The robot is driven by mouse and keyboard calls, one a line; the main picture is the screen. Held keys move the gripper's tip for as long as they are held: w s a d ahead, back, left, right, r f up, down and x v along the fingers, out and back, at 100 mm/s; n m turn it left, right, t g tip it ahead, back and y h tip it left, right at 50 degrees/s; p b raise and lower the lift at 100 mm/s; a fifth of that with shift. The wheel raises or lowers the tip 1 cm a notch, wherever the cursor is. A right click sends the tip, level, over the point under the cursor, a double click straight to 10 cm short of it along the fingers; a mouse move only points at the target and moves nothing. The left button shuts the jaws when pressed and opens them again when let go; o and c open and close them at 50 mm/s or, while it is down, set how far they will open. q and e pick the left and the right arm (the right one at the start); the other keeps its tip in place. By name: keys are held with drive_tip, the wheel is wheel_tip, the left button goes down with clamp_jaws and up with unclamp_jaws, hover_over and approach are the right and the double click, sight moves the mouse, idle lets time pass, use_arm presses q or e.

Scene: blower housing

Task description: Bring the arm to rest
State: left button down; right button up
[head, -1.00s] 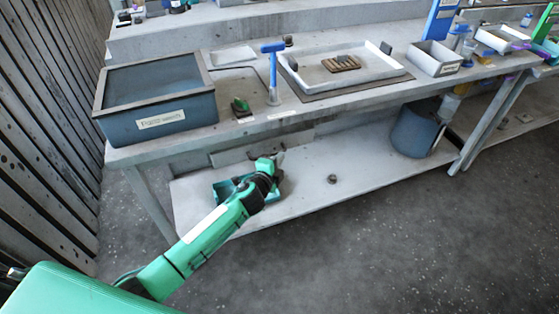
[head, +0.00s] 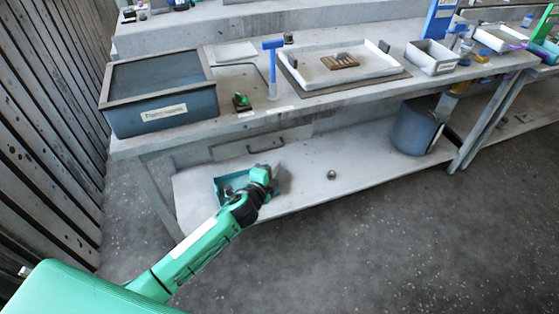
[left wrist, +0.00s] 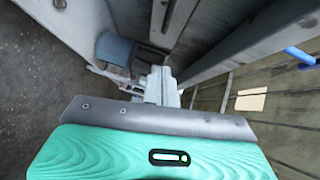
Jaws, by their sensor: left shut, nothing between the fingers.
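My left arm (head: 195,250) is green and reaches from the lower left toward the bench in the head view. Its gripper (head: 277,171) is in front of the bench's lower shelf, shut and empty. In the left wrist view the grey gripper (left wrist: 160,88) points along the bench, clear of any object. My right gripper is in neither view.
The workbench (head: 300,108) carries a labelled dark bin (head: 165,112), a blue T-shaped tool (head: 272,70) and a white tray (head: 300,80). On the lower shelf (head: 330,195) are a teal box (head: 222,186), a small round part (head: 331,175) and a blue bucket (head: 413,128). Open floor lies in front.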

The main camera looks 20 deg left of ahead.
use_arm(q)
drive_tip(key=shift+d+v, duration=0.2)
drive_tip(key=shift+v, duration=2.6)
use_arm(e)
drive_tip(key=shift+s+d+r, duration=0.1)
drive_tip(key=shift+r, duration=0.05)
